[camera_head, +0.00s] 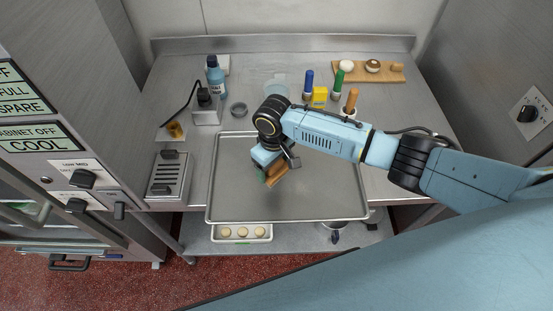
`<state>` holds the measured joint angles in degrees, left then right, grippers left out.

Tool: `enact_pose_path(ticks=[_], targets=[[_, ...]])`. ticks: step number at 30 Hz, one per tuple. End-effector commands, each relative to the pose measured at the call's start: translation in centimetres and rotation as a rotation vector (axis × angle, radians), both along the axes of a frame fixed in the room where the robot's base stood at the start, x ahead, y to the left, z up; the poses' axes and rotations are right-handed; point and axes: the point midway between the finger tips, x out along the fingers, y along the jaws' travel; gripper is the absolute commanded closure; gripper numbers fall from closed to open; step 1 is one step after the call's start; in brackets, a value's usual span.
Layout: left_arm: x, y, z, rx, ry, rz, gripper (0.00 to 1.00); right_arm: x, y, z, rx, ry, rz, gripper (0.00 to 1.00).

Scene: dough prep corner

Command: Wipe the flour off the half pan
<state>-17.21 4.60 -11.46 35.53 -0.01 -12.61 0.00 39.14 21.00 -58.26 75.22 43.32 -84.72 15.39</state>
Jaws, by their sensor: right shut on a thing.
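The half pan (325,198) is a wide grey metal sheet pan lying on the steel table, reaching the table's front edge. I cannot make out flour on it at this size; its visible surface looks plain grey. My right gripper (274,169) reaches in from the right, over the left-middle part of the pan, pointing down. It is shut on a small brown-and-green wiping tool (277,177), partly hidden by the gripper. The tool is at or just above the pan's surface; I cannot tell whether it touches. My left gripper is not in view.
A wooden board (350,76) lies at the back right. A slotted metal unit (168,176) sits left. A small tray (241,239) is below the pan.

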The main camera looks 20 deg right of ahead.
Motion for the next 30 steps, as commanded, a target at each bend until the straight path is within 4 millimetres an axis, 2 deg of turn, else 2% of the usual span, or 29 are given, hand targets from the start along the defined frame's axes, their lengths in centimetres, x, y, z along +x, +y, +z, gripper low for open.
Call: enact_pose_path(ticks=[4, 9, 24, 30], targets=[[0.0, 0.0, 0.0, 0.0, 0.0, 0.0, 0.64, 0.2, 0.5, 1.4, 0.002, -0.002, 0.01, 0.45], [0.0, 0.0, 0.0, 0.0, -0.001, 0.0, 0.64, 0.3, 0.8, 2.1, 0.0, -0.001, 0.016, 0.45], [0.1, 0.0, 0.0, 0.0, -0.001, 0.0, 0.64, 0.2, 0.7, 2.2, 0.0, -0.001, 0.015, 0.45], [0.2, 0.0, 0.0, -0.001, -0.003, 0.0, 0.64, -0.3, 0.0, 2.1, 0.001, 0.0, 0.0, 0.45]])
